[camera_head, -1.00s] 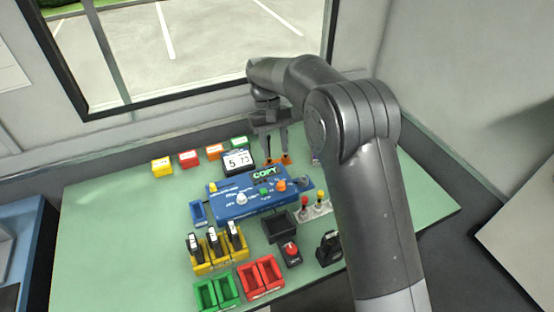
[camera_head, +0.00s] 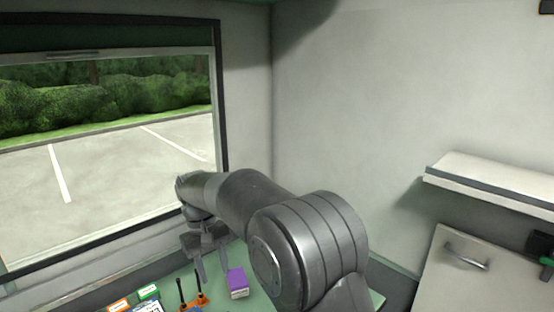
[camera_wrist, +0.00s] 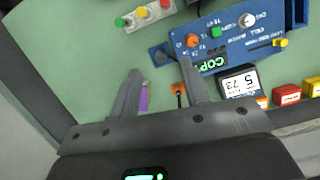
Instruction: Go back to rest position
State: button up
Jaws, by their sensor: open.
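My gripper (camera_head: 212,270) hangs over the far part of the green table, near the window. Its two fingers are apart with nothing held between them. In the wrist view, the open gripper (camera_wrist: 160,68) points at the table, with the blue COPY panel (camera_wrist: 220,40) ahead of it. A purple box (camera_head: 238,284) stands beside the fingers, to their right in the head view. An orange holder with two dark upright rods (camera_head: 195,303) is just left of the fingers. In the wrist view, purple and orange parts show between the fingers.
A counter display reading 5 73 (camera_wrist: 240,86) stands beside the panel. Red (camera_wrist: 286,94) and yellow (camera_wrist: 312,86) boxes are at the right of the wrist view. A white wall shelf (camera_head: 490,185) is at the right of the head view. The air above the table looks clear.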

jog(key=s+d+r+m+t+y, duration=0.1)
jog(key=s+d+r, duration=0.2)
jog(key=d, duration=0.4)
jog(key=s+d+r+m+t, duration=0.1)
jog(key=s+d+r+m, duration=0.1)
jog(key=s+d+r, duration=0.3)
jog(key=s+d+r+m+t+y, duration=0.1)
jog(key=d+r+t, duration=0.1)
jog(key=d, duration=0.6)
jog(key=s+d+f+m+t, duration=0.3)
jog(key=s+d, duration=0.8)
jog(key=s, duration=0.3)
jog(key=shift+s+d+f+m+t, duration=0.2)
jog(key=shift+d+m+t, duration=0.1)
jog(key=shift+d+t, duration=0.1)
dwell(0.9)
